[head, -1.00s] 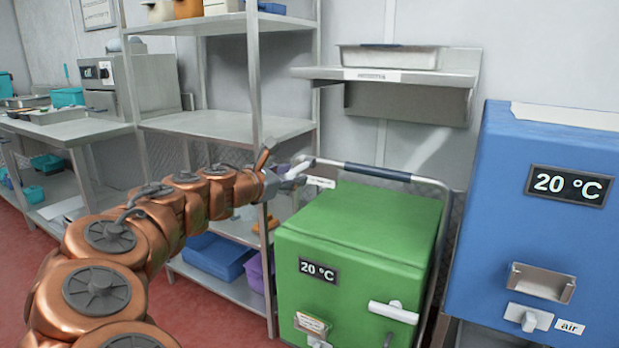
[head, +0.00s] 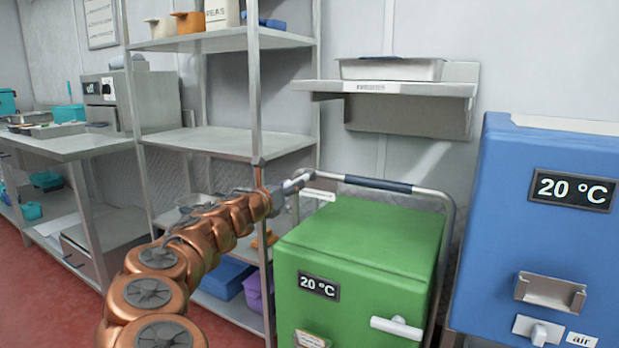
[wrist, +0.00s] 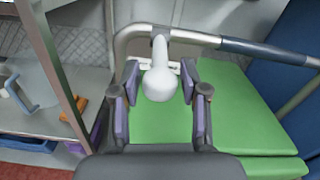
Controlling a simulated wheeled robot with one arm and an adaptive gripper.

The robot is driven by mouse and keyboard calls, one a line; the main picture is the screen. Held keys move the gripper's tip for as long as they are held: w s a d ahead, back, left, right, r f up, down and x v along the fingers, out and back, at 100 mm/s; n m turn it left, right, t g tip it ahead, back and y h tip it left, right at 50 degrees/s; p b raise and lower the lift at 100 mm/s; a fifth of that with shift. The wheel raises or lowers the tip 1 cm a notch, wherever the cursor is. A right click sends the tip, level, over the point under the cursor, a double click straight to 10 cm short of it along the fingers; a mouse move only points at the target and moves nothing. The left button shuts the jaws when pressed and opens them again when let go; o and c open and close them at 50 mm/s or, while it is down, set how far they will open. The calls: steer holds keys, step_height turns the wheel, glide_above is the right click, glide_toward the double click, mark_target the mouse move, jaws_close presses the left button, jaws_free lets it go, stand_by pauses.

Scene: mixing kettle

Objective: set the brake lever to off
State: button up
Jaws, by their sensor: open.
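The brake lever (wrist: 160,82) is a pale lever with a rounded knob, mounted on the metal push bar (wrist: 190,38) of the green cart (head: 365,235). A white label plate (head: 318,194) sits beside its mount; its text is too small to read. My gripper (wrist: 158,92) is open, with one purple-padded finger on each side of the knob. I cannot tell whether either finger touches it. In the head view, my gripper (head: 288,187) is at the left end of the push bar, and the lever is hard to separate from it.
A steel shelf rack (head: 225,141) stands close behind and left of my arm, its front post near my gripper. A blue cabinet (head: 545,235) reading 20 °C stands right of the cart. A wall shelf (head: 390,88) hangs above. The cart's green top is clear.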

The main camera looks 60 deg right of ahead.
mark_target(296, 180)
steer(key=shift+d, duration=1.6)
steer(key=shift+w+d+p, duration=0.1)
steer(key=shift+p, duration=0.2)
steer(key=shift+c, duration=0.2)
jaws_close()
